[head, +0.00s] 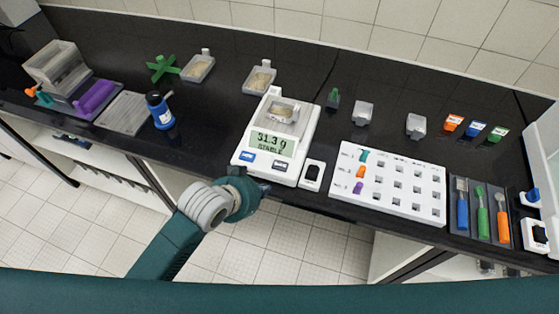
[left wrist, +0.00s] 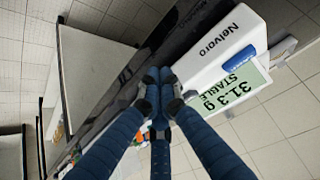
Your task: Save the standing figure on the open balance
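The open white balance (head: 301,140) stands near the front edge of the black bench. Its display (head: 272,143) reads 31.3 g STABLE, also legible in the left wrist view (left wrist: 238,88). A clear tray with pale material (head: 283,112) rests on the pan. My left gripper (head: 264,189) is just in front of the balance's front edge, apart from the buttons. In the left wrist view its fingertips (left wrist: 158,76) are together with nothing visible between them. My right gripper is out of view.
A white box with a black switch (head: 313,175) stands right of the balance. Further right is a white perforated rack (head: 398,205). Two more sample trays (head: 198,67) (head: 260,78) lie behind. Bare bench shows left of the balance.

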